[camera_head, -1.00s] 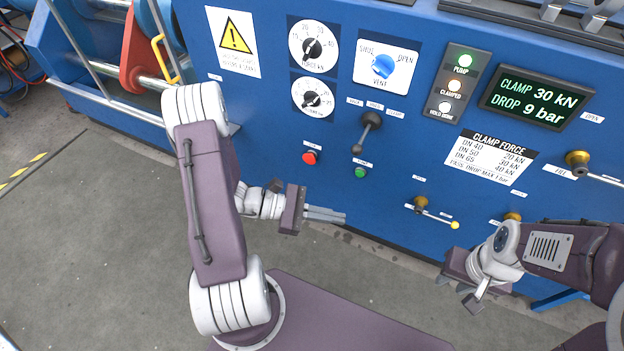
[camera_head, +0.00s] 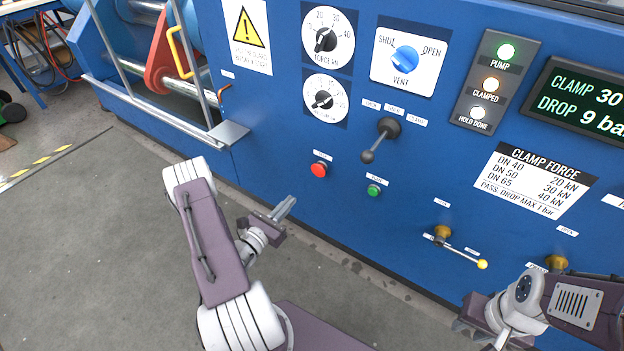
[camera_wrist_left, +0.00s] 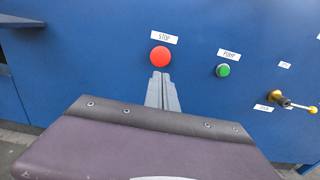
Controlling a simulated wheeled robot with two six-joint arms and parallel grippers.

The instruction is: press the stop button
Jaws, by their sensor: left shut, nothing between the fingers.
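The red stop button (camera_head: 319,169) is on the blue panel, left of the green pump button (camera_head: 373,190). In the left wrist view the red stop button (camera_wrist_left: 160,57) sits under a STOP label, just above my fingertips in the picture. My left gripper (camera_head: 287,203) is shut and empty, below and left of the stop button in the head view, apart from it there. In the left wrist view its fingers (camera_wrist_left: 161,76) point at the panel; the remaining gap is hard to judge. My right gripper (camera_head: 478,330) is at the lower right, partly cut off by the frame edge.
A black lever (camera_head: 376,145) sticks out above the two buttons. A brass valve with a yellow-tipped handle (camera_head: 455,249) is to the lower right. A small grey ledge (camera_head: 229,133) juts out left of the stop button. The floor before the panel is clear.

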